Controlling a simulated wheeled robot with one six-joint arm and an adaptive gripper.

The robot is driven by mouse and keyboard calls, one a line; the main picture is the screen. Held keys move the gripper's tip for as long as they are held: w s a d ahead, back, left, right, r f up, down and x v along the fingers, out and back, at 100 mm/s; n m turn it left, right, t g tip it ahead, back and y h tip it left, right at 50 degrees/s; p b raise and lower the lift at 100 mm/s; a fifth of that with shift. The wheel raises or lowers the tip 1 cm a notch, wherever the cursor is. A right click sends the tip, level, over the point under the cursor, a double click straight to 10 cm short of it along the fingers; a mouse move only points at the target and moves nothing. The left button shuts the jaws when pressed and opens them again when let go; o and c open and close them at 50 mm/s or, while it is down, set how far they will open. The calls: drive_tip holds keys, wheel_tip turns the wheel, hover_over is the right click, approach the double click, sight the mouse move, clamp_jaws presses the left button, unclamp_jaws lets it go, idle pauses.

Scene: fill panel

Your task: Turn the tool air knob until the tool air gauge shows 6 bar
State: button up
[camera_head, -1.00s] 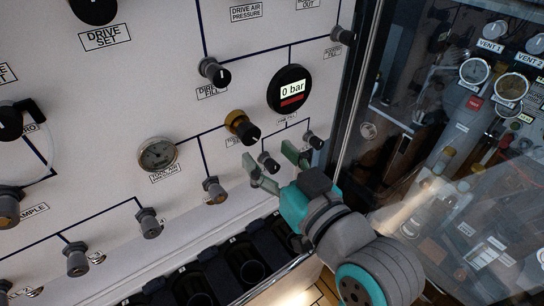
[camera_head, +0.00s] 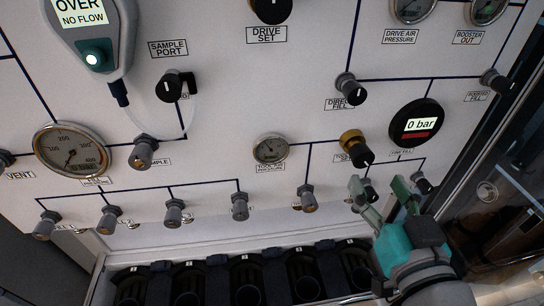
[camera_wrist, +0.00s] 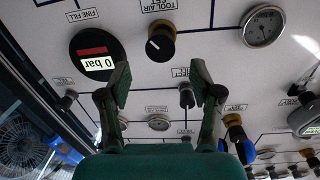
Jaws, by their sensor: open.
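The tool air knob (camera_head: 355,147), brass with a black front, sticks out of the white panel. It also shows at the top of the wrist view (camera_wrist: 160,42), where the labels appear upside down. The tool air gauge (camera_head: 270,149) is a small round dial left of the knob. It shows at the upper right in the wrist view (camera_wrist: 263,26); its needle is too small to read surely. My gripper (camera_head: 380,190) is open, its green fingers below and slightly right of the knob in the head view. In the wrist view the fingertips (camera_wrist: 160,85) are apart with nothing between them.
A digital gauge reading 0 bar (camera_head: 416,123) is right of the knob. Small valve knobs (camera_head: 307,197) line the panel below. One dark knob (camera_head: 370,188) is close to my fingers. A black rack (camera_head: 247,275) runs below; a glass-sided frame (camera_head: 500,190) stands at the right.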

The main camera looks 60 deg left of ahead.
sight(364, 162)
drive_tip(key=shift+d, duration=0.15)
drive_tip(key=w+a, duration=0.1)
drive_tip(key=a, duration=0.1)
drive_tip(key=w+a+n, duration=0.1)
drive_tip(key=a, duration=0.2)
drive_tip(key=w+a+n+g, duration=0.1)
drive_tip(key=a, duration=0.1)
drive_tip(key=shift+w+a+f+y, duration=0.15)
drive_tip(key=shift+f+y, duration=0.05)
drive_tip(key=shift+y, duration=0.2)
idle(0.3)
drive_tip(key=c, duration=1.2)
